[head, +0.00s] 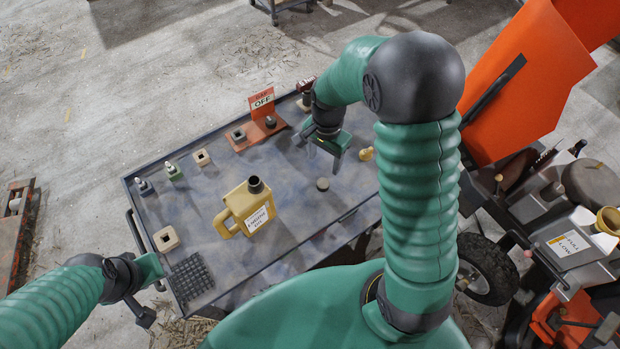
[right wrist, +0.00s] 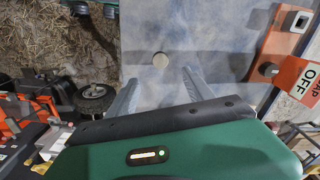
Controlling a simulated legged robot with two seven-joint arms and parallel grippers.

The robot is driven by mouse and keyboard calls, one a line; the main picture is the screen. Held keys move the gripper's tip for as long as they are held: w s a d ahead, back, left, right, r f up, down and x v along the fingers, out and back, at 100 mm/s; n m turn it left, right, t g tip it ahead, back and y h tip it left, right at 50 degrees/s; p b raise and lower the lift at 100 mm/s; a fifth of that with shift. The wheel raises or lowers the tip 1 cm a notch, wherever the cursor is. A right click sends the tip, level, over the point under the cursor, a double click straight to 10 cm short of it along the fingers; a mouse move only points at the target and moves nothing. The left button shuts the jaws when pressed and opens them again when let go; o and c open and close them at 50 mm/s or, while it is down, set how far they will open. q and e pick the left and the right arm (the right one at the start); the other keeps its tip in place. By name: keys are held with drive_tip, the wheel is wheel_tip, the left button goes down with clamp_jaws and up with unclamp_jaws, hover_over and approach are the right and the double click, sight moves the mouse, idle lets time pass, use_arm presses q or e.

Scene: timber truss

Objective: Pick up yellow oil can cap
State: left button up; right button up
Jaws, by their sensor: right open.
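The yellow oil can (head: 233,204) stands upright left of the cap, with a dark spout on top. My left gripper (head: 147,290) is by the table's near left corner, and its jaws are unclear.
A small yellow piece (head: 366,154) lies near the table's right edge. An orange block with a sign (head: 262,98) stands at the back. Small square blocks (head: 201,158) and a dark grid mat (head: 192,277) are at the left. An orange machine (head: 530,80) stands right.

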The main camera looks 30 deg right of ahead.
approach(324, 182)
drive_tip(key=shift+s+d+f, duration=0.15)
drive_tip(key=shift+s, duration=0.25)
drive_tip(key=shift+s+d+f, duration=0.2)
drive_tip(key=shift+s, duration=0.2)
drive_tip(key=f, duration=0.4)
drive_tip(key=shift+w+d, duration=0.3)
drive_tip(key=shift+w, duration=0.1)
drive_tip(key=f, duration=0.1)
drive_tip(key=a+f, duration=0.1)
drive_tip(key=f, duration=0.3)
drive_tip(key=shift+w+a+p, duration=0.3)
drive_tip(key=shift+a+p, duration=0.1)
drive_tip(key=shift+d+f, duration=0.1)
drive_tip(key=shift+f, duration=0.15)
drive_tip(key=shift+w+d+f, duration=0.1)
drive_tip(key=shift+d, duration=0.25)
drive_tip(key=shift+c, duration=0.3)
drive_tip(key=shift+d+f, duration=0.1)
drive_tip(key=shift+d, duration=0.05)
drive_tip(key=shift+c, duration=1.2)
drive_tip(key=c, duration=0.5)
drive_tip(key=shift+a, duration=0.45)
clamp_jaws()
use_arm(q)
drive_tip(key=shift+s+d+r, duration=0.1)
drive_tip(key=shift+d+r, duration=0.3)
drive_tip(key=shift+r, duration=0.05)
